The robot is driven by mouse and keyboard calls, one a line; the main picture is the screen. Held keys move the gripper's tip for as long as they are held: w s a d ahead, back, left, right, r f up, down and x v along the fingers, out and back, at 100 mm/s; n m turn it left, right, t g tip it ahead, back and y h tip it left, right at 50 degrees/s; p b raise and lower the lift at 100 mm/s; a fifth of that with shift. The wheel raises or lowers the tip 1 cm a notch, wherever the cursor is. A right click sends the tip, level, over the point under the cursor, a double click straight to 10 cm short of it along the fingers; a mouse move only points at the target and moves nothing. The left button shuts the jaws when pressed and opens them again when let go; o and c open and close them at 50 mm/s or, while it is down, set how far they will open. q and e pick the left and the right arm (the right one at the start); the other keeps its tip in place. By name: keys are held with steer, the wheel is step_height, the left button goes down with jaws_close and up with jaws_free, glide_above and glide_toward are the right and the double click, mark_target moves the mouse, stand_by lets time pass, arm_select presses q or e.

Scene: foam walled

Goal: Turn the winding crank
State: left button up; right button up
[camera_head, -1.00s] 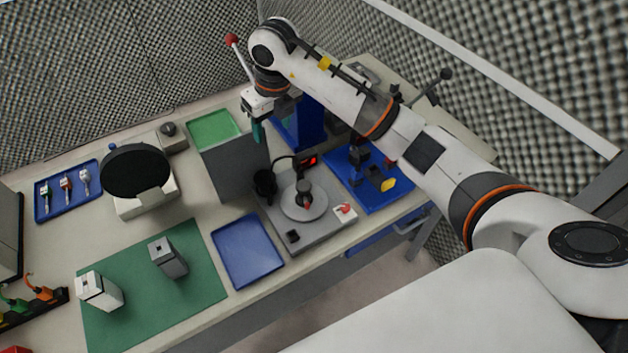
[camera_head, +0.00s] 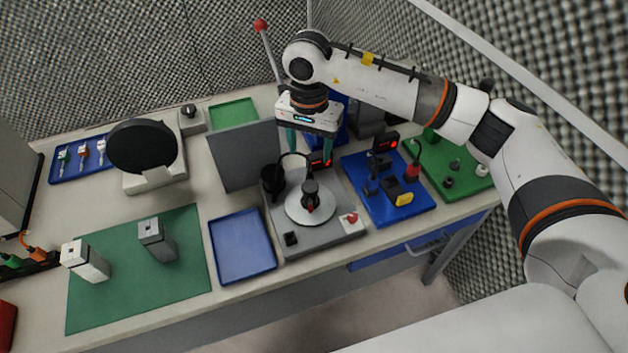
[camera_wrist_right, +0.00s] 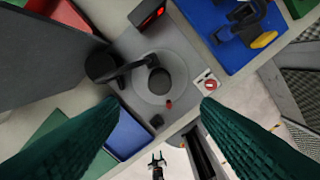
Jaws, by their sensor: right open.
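The winding station is a grey base plate (camera_head: 342,232) on the table with a pale round disc (camera_head: 296,212). A dark upright knob (camera_head: 310,188) with a small red part stands at the disc's middle. The wrist view shows the knob (camera_wrist_right: 159,81) from above, with a black arm reaching towards it from a dark round cup (camera_wrist_right: 100,68). Which part is the crank handle is not clear. My right gripper (camera_head: 310,146) is open and empty, its green fingers pointing down above the station's back edge. In the wrist view, its fingers (camera_wrist_right: 160,102) are spread wide below the knob. My left gripper is not visible.
A grey upright panel (camera_head: 243,158) stands left of the station. A red-lit display (camera_head: 320,160) sits at its back. A blue tray (camera_head: 240,250) lies to the left, and a blue board (camera_head: 405,215) with fixtures to the right. A red-tipped lever (camera_head: 262,26) rises behind.

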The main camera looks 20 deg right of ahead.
mark_target(310, 186)
step_height(310, 186, down, 10)
steer(key=p, duration=0.4)
steer(key=shift+f, duration=0.65)
steer(key=c, duration=1)
